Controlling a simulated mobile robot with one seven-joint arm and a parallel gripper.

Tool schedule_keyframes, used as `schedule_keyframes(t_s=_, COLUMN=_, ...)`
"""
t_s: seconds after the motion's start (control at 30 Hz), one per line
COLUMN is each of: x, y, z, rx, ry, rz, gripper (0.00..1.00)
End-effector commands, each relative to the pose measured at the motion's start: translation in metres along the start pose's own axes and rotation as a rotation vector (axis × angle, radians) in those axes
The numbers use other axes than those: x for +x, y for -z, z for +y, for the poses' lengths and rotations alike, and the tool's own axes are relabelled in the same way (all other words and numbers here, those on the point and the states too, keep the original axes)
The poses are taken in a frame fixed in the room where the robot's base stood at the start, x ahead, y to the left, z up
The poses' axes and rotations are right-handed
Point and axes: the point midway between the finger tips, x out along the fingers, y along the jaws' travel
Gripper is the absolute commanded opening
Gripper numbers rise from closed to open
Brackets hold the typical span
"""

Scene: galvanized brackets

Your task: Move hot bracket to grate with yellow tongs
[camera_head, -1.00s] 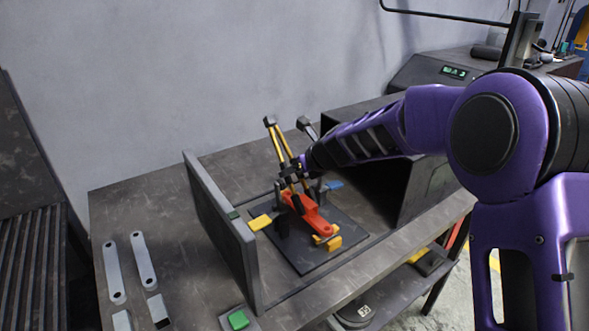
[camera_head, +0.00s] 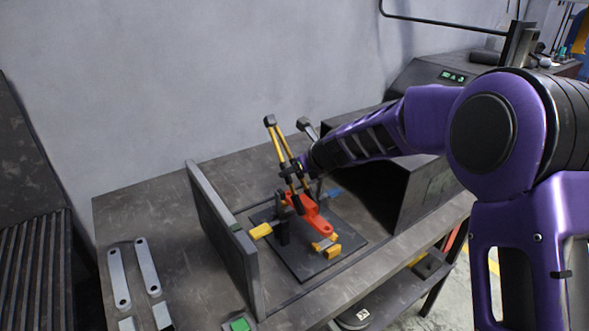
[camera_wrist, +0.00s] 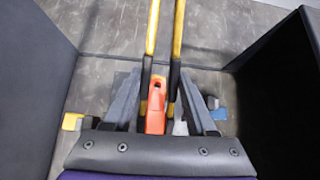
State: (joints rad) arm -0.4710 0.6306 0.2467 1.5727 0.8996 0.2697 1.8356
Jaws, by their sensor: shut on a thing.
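The hot bracket (camera_head: 312,215), glowing red-orange, is above or on the dark fixture plate (camera_head: 300,262), between yellow clamps. It also shows in the wrist view (camera_wrist: 156,108). The yellow tongs (camera_head: 279,146) stand tilted, handles up, their dark tips down at the bracket's back end. My gripper (camera_head: 300,166) is shut on the tongs. In the wrist view the yellow and black tong arms (camera_wrist: 152,35) run between my two grey fingers, close around the bracket. Whether the bracket touches the plate I cannot tell. I cannot make out the grate for certain; a dark slatted surface (camera_head: 35,265) is at far left.
A dark upright panel (camera_head: 225,240) stands left of the fixture. A dark open box (camera_head: 420,190) stands right of it. Grey brackets (camera_head: 119,278) lie on the bench's left part. A green button (camera_head: 239,324) is at the front edge.

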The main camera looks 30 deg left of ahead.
Motion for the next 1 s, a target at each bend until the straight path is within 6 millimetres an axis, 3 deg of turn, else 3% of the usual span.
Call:
schedule_keyframes(t_s=0.03, x=-0.008, y=-0.01, z=-0.001, rx=-0.001, ry=0.001, rz=-0.003, gripper=0.0)
schedule_keyframes(t_s=0.8, x=-0.05, y=-0.059, z=-0.002, rx=-0.004, ry=0.002, rz=-0.005, gripper=0.0)
schedule_keyframes(t_s=1.0, x=-0.054, y=-0.063, z=-0.002, rx=-0.001, ry=0.001, rz=-0.003, gripper=0.0)
